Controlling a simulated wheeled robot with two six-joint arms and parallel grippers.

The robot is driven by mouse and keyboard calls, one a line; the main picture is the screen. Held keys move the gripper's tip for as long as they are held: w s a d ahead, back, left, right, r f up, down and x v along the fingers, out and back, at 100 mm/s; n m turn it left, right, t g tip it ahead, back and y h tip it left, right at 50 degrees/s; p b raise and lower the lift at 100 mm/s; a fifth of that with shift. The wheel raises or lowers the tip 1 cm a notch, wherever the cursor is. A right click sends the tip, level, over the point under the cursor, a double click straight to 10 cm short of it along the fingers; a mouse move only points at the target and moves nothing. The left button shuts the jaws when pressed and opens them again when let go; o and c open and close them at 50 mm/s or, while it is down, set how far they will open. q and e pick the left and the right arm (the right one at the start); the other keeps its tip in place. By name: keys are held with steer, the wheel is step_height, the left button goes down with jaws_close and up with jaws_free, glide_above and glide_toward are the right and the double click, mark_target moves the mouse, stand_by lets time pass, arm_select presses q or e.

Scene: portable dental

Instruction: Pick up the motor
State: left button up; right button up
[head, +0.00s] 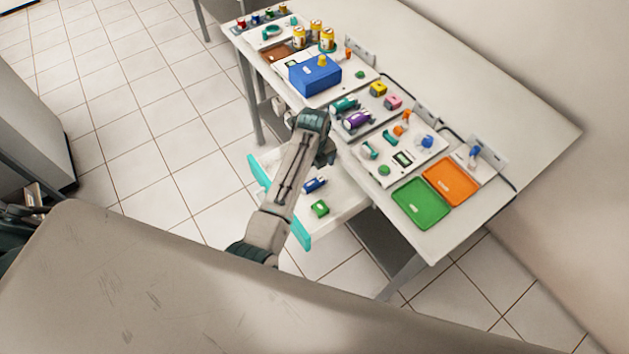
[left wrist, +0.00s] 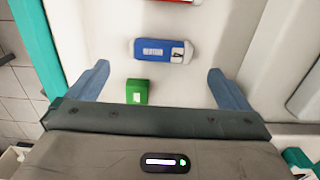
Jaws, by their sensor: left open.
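A blue cylindrical part with a white label, which looks like the motor (head: 314,185), lies on its side in the white open drawer (head: 345,200) below the table. In the left wrist view the motor (left wrist: 163,50) lies crosswise ahead of my fingers, untouched. A green block (left wrist: 137,92) lies nearer, left of centre between the fingers; it also shows in the head view (head: 320,208). My left gripper (head: 327,156) is open and empty over the drawer; its two blue-grey fingers show in the left wrist view (left wrist: 159,72). My right gripper is not in view.
A red thing (left wrist: 172,1) is cut off at the wrist view's top edge. The drawer has teal edges (head: 301,232). The table beside it holds a blue box (head: 315,78), a purple cylinder (head: 357,120), a green tray (head: 421,203) and an orange tray (head: 450,181).

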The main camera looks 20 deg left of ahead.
mark_target(314, 182)
arm_select(q)
steer(key=shift+w+f, duration=0.1)
steer(key=shift+f, duration=0.7)
steer(key=shift+d+f+p, duration=0.1)
steer(key=shift+f+p, duration=0.65)
steer(key=shift+f, duration=1.8)
steer(key=c, duration=0.9)
